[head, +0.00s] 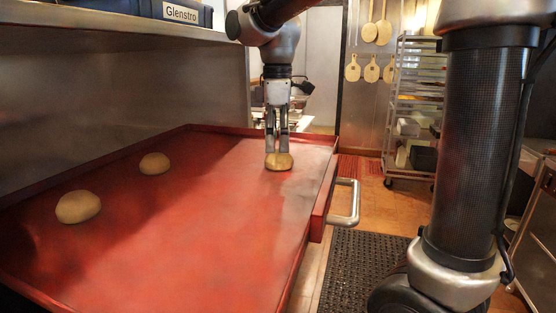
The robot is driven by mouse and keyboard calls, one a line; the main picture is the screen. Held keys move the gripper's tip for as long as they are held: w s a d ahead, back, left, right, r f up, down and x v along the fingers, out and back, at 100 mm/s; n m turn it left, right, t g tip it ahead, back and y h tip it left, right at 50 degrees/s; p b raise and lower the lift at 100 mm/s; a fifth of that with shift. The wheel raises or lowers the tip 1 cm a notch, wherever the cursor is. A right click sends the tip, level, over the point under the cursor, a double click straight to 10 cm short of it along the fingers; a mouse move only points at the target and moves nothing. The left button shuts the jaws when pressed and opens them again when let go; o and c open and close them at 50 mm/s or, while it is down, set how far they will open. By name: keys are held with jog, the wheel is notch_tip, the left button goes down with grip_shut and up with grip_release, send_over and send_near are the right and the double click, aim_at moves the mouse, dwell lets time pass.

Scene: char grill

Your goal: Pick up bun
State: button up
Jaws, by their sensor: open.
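A round tan bun (279,163) lies on the red grill tray (190,235) toward its far right end. My gripper (277,151) points straight down right over this bun, its fingertips at or just above the bun's top. The fingers are open; whether they touch the bun I cannot tell. Two more buns lie on the tray to the left: one at mid-left (154,163) and a larger-looking, nearer one (78,207).
The tray has a raised rim and a metal handle (345,203) on its right side. A steel wall and shelf (130,25) run along the left. A wire rack (414,105) stands at the back right. A black floor mat (365,268) lies right of the tray.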

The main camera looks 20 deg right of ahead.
aim_at(278, 151)
notch_tip(278, 151, down, 4)
jog(key=shift+s+f, duration=0.1)
jog(key=c, duration=1)
jog(key=shift+c, duration=0.2)
notch_tip(278, 151, up, 10)
jog(key=shift+f, duration=0.25)
jog(key=shift+d+r, duration=0.1)
jog(key=shift+r, duration=0.2)
jog(key=shift+s, duration=0.1)
